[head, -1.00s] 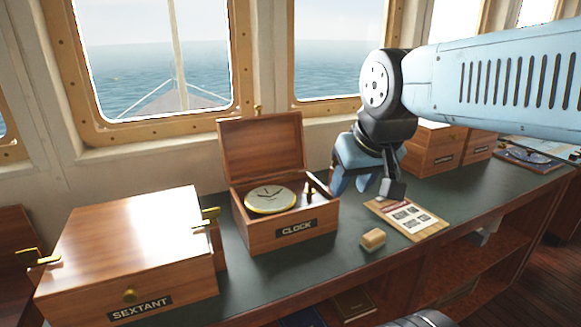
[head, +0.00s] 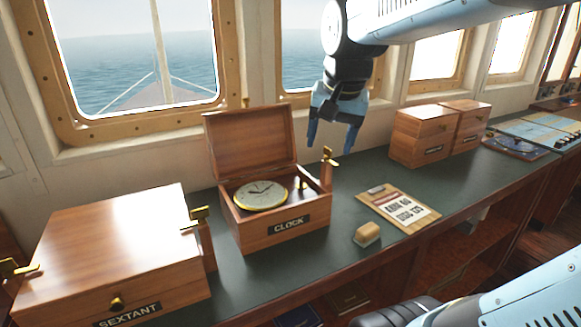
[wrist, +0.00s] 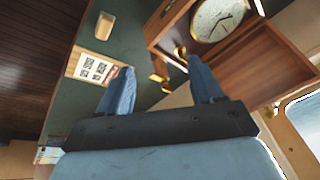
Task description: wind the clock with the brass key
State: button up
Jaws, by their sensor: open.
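The clock (head: 260,195) has a cream dial and brass rim and lies face up in the open wooden box (head: 262,237) labelled CLOCK. A small upright brass piece (head: 302,184) stands in the box right of the dial; I cannot tell whether it is the key. Another brass piece (head: 328,156) tops a wooden post at the box's right side. My gripper (head: 331,147) is open and empty, pointing down near this post. In the wrist view, the clock (wrist: 216,18) is at top right, and brass pieces show near my open gripper (wrist: 160,67).
A closed SEXTANT box (head: 105,250) stands at left, with brass fittings. A clipboard (head: 399,208) and a small tan block (head: 367,234) lie right of the clock box. Two wooden boxes (head: 422,137) stand farther right.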

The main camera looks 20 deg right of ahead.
jog(key=w+m+g, duration=0.2)
jog(key=w+m, duration=0.4)
jog(key=w, duration=0.4)
jog(key=m+g, duration=0.2)
jog(key=m, duration=0.2)
send_over(302, 178)
notch_tip(302, 178, down, 2)
jog(key=f, duration=1.3)
jog(key=shift+w+d+f, duration=0.15)
jog(key=shift+w+f, duration=0.25)
jog(key=c, duration=1.1)
jog(key=shift+o, duration=0.2)
jog(key=shift+n, duration=0.3)
